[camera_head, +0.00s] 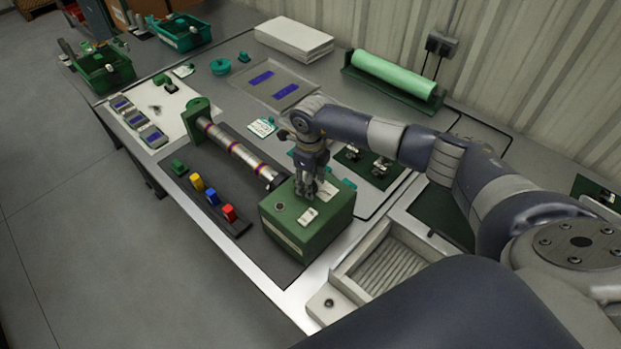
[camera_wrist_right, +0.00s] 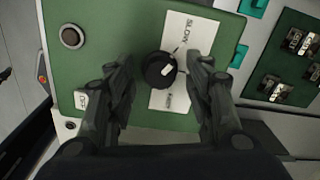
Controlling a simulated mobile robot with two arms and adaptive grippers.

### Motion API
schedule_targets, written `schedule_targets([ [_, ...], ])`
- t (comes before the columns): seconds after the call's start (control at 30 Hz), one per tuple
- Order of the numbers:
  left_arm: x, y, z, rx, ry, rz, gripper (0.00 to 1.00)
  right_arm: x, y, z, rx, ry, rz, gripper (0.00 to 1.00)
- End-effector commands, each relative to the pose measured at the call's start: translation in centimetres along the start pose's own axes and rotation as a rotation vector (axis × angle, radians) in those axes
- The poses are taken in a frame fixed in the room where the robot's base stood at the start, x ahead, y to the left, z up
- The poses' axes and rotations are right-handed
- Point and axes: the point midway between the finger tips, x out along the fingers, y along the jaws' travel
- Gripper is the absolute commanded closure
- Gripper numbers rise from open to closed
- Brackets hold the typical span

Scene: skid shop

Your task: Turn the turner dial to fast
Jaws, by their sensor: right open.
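The turner's green box (camera_head: 315,228) stands at the bench's front, with a banded metal rod (camera_head: 235,150) running from it to a green end stand. In the right wrist view, the black turner dial (camera_wrist_right: 158,70) has a white pointer mark, directed toward the right of that picture. It sits over a white label plate (camera_wrist_right: 185,45) reading SLOW at the top; the lower word is too small to read. My right gripper (camera_head: 309,190) is open above the box, its fingers on either side of the dial, apparently without touching it. My left gripper is not in view.
A round brown button (camera_wrist_right: 72,37) sits on the same green face. A rack of coloured blocks (camera_head: 212,199) lies in front of the rod. A ribbed tray (camera_head: 385,262) stands close to the right of the box. A green roll (camera_head: 395,72) is at the back.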

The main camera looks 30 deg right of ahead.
Motion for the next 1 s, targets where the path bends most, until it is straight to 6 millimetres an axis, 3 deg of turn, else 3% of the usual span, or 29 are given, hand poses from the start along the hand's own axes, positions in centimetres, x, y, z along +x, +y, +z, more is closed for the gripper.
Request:
schedule_targets([
  [0.13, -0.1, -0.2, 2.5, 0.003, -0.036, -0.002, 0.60, 0.0, 0.0, 0.0, 0.000, 0.000, 0.000, 0.52],
  [0.33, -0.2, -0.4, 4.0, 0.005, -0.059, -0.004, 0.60, 0.0, 0.0, 0.0, 0.000, 0.000, 0.000, 0.95],
  [0.37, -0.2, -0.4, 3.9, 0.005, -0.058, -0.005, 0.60, 0.0, 0.0, 0.0, 0.000, 0.000, 0.000, 0.97],
  [0.77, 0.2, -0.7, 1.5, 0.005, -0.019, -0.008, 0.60, 0.0, 0.0, 0.0, 0.051, 0.001, 0.000, 0.97],
  [1.0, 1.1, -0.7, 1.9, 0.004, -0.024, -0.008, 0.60, 0.1, 0.0, 0.0, 0.200, 0.005, -0.001, 0.97],
])
